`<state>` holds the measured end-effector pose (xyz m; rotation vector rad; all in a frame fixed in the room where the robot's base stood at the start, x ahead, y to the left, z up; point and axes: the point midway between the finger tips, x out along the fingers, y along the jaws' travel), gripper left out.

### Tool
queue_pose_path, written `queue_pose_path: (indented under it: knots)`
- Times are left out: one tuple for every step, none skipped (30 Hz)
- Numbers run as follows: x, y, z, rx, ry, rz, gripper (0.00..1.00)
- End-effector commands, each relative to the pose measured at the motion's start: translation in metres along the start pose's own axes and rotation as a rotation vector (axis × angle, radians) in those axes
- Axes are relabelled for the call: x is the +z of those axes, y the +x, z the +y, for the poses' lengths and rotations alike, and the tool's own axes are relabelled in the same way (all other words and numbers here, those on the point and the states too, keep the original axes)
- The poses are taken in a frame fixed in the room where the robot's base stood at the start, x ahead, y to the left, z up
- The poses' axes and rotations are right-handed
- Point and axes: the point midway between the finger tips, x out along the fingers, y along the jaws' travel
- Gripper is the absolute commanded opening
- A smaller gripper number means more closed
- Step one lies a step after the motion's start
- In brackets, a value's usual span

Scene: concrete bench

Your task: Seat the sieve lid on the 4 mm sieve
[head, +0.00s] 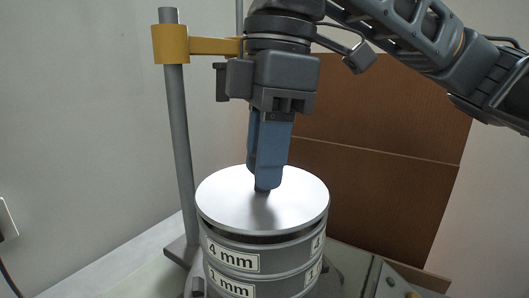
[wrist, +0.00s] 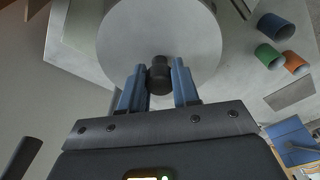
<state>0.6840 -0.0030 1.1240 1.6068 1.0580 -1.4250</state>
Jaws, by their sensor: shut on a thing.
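The sieve lid (head: 225,200) is a flat, round, pale metal disc with a dark knob, which shows in the wrist view (wrist: 159,76). My gripper (head: 265,185) points down with its blue fingers shut on the knob at the lid's middle; the wrist view shows a finger on each side of it (wrist: 159,85). The 4 mm sieve (head: 285,258) is directly under the lid, on top of a stack. A dark gap shows between the lid's edge and the sieve rim at the front, and the lid looks slightly raised there. The inside of the sieve is hidden.
A 1 mm sieve (head: 232,286) is below the 4 mm one. A grey post (head: 176,130) with a yellow clamp (head: 170,44) stands close at the left. A brown panel (head: 375,160) is behind. Blue, green and orange cups (wrist: 268,55) lie to the right in the wrist view.

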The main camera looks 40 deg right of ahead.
Motion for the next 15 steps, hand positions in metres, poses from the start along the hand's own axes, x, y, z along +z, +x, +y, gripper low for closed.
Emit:
queue_pose_path:
  knots:
    - [0.0000, 0.0002, 0.0000, 0.000, 0.000, 0.000, 0.00]
    - [0.0000, 0.0005, 0.0000, 0.000, 0.000, 0.000, 0.00]
    - [0.0001, 0.0009, 0.0000, 0.000, 0.000, 0.000, 0.00]
    - [0.0001, 0.0013, 0.0000, 0.000, 0.000, 0.000, 0.00]
    - [0.0001, 0.0017, 0.0001, 0.000, 0.000, 0.000, 0.00]
    - [0.0002, 0.0022, 0.0001, 0.000, 0.000, 0.000, 0.00]
    - [0.0002, 0.0026, 0.0001, 0.000, 0.000, 0.000, 0.00]
    - [0.0003, 0.0030, 0.0001, 0.000, 0.000, 0.000, 0.00]
    - [0.0003, 0.0036, 0.0001, 0.000, 0.000, 0.000, 0.00]
    - [0.0004, 0.0040, 0.0001, 0.000, 0.000, 0.000, 0.00]
    - [0.0005, 0.0044, 0.0001, 0.000, 0.000, 0.000, 0.00]
    - [0.0005, 0.0049, 0.0000, 0.000, 0.000, 0.000, 0.00]
    - [0.0005, 0.0054, 0.0000, 0.000, 0.000, 0.000, 0.00]
    - [0.0006, 0.0058, 0.0000, 0.000, 0.000, 0.001, 0.00]
    - [0.0006, 0.0063, 0.0000, -0.001, 0.000, 0.001, 0.00]
